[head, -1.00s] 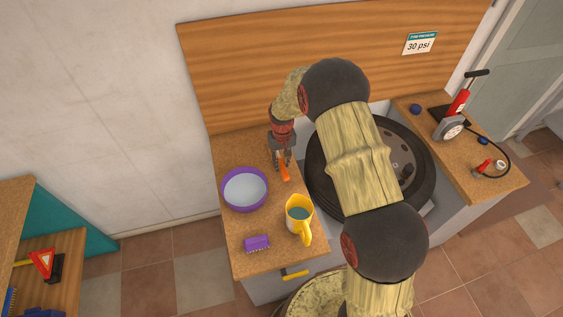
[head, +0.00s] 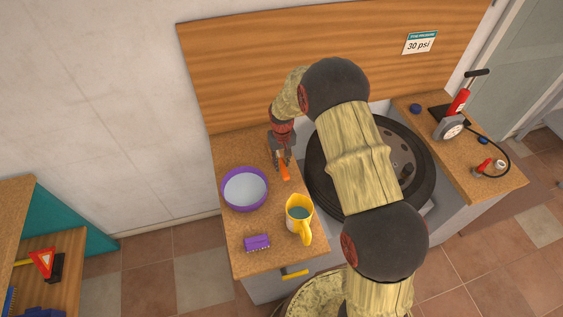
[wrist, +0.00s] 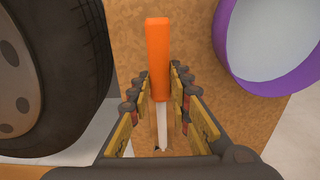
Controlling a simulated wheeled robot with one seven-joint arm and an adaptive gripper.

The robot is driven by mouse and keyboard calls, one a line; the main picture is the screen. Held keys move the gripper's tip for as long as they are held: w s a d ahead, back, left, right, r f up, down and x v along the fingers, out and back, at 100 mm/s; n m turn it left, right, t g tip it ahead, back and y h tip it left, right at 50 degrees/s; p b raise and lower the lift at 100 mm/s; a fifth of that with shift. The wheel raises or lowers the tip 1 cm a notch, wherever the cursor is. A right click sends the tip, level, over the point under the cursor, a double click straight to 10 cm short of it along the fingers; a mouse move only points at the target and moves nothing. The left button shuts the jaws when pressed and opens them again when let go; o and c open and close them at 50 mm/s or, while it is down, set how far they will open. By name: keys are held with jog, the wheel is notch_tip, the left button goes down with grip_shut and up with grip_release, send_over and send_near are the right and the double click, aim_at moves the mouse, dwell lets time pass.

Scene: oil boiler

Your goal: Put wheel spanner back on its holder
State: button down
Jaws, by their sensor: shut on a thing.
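The wheel spanner (wrist: 158,60) has an orange handle and a light metal shaft. In the wrist view it runs between the two fingers of my gripper (wrist: 160,95), which is shut on it. In the head view the orange handle (head: 284,173) shows just below my gripper (head: 281,160), over the left worktop. I cannot tell whether the spanner touches the worktop. The far end of the shaft is partly hidden by the gripper. I cannot make out a spanner holder in either view.
A purple bowl (head: 245,205), a yellow jug (head: 299,226) and a purple brush (head: 257,242) stand on the left worktop (head: 228,150). A tyre (head: 322,178) lies right of my gripper, partly behind my arm. A wooden back panel (head: 250,70) rises behind.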

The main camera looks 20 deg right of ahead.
jog(key=shift+f+b, duration=0.75)
jog(key=shift+f, duration=0.6)
jog(key=c, duration=1.6)
grip_release()
jog(key=shift+o, duration=0.2)
notch_tip(320, 180, up, 12)
jog(key=shift+s, duration=0.15)
